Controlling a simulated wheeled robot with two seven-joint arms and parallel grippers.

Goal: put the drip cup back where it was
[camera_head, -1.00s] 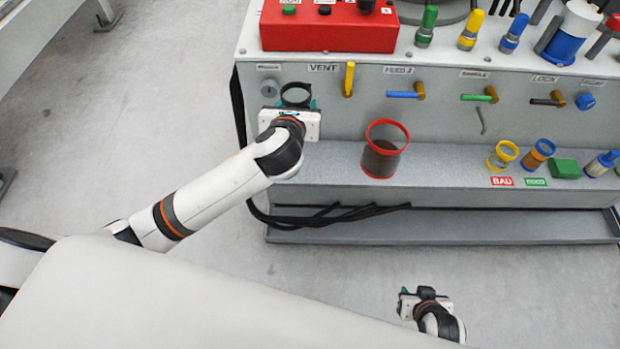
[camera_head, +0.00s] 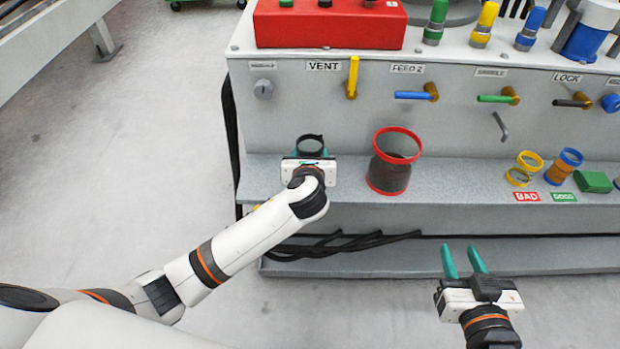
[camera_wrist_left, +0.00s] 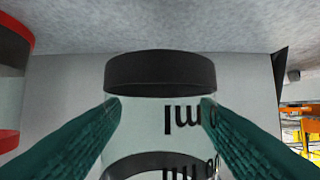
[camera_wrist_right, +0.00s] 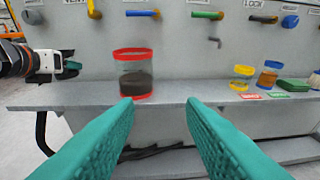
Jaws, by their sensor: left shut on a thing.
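The drip cup (camera_head: 311,145) is a clear cup with black rims. My left gripper (camera_head: 308,156) is shut on it at the left end of the grey shelf. In the left wrist view the cup (camera_wrist_left: 160,72) stands between the green fingers, with black "ml" print on its wall. I cannot tell whether its base touches the shelf. My right gripper (camera_head: 465,262) is open and empty, in front of the shelf and low at the right; its spread fingers also show in the right wrist view (camera_wrist_right: 160,110).
A red-rimmed jar with dark contents (camera_head: 391,165) stands on the shelf (camera_head: 450,180) just right of the drip cup. Yellow and blue-rimmed small cups (camera_head: 568,162) and a green block (camera_head: 593,181) stand further right. Valve handles (camera_head: 415,94) stick out above. The mid-right shelf is clear.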

